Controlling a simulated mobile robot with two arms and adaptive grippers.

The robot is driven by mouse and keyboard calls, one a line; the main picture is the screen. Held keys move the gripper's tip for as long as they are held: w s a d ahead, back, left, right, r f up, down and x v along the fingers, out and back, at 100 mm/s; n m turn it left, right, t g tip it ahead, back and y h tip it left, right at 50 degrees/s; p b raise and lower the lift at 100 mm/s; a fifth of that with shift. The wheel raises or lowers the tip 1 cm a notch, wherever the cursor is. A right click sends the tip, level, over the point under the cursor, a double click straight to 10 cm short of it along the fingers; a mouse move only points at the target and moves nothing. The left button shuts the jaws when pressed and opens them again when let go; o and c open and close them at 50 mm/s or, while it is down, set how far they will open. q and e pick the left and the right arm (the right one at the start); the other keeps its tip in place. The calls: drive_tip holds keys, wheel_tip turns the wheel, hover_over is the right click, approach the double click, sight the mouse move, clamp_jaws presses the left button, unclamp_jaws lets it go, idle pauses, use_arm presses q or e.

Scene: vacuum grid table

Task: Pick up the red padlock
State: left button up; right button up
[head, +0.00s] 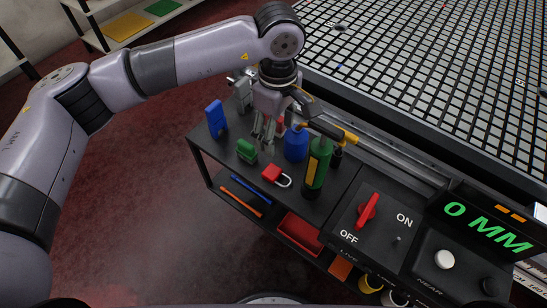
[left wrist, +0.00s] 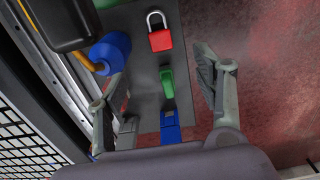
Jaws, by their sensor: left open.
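The red padlock (head: 272,174) lies on the dark shelf beside the grid table, its metal shackle pointing right in the head view. In the left wrist view the padlock (left wrist: 160,40) lies at the top, beyond the fingertips, with its shackle pointing up. My left gripper (head: 264,140) is open and points down above the shelf, behind the padlock and apart from it. In the left wrist view the left gripper's (left wrist: 168,75) fingers are spread wide with nothing between them held. My right gripper is not in view.
A green object (head: 246,151) and a blue block (head: 216,118) stand left of the padlock. A control panel with a red switch (head: 368,210) lies farther right. The grid table (head: 430,75) is behind.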

use_arm(q)
wheel_tip(320, 180, down, 2)
drive_tip(key=p, duration=0.2)
approach(274, 172)
drive_tip(key=shift+s+d+f, duration=0.25)
drive_tip(key=shift+s+f, duration=0.15)
drive_tip(key=shift+s, duration=0.05)
wheel_tip(274, 172, down, 3)
drive_tip(key=shift+w+r, duration=0.1)
drive_tip(key=shift+w, duration=0.05)
drive_tip(key=shift+f, duration=0.25)
drive_tip(key=f, duration=0.1)
drive_tip(key=f+p, duration=0.1)
drive_tip(key=f, duration=0.2)
drive_tip(key=shift+w+a+f, duration=0.15)
drive_tip(key=shift+w+a, duration=0.15)
drive_tip(key=shift+f, duration=0.25)
drive_tip(key=c, duration=0.6)
clamp_jaws()
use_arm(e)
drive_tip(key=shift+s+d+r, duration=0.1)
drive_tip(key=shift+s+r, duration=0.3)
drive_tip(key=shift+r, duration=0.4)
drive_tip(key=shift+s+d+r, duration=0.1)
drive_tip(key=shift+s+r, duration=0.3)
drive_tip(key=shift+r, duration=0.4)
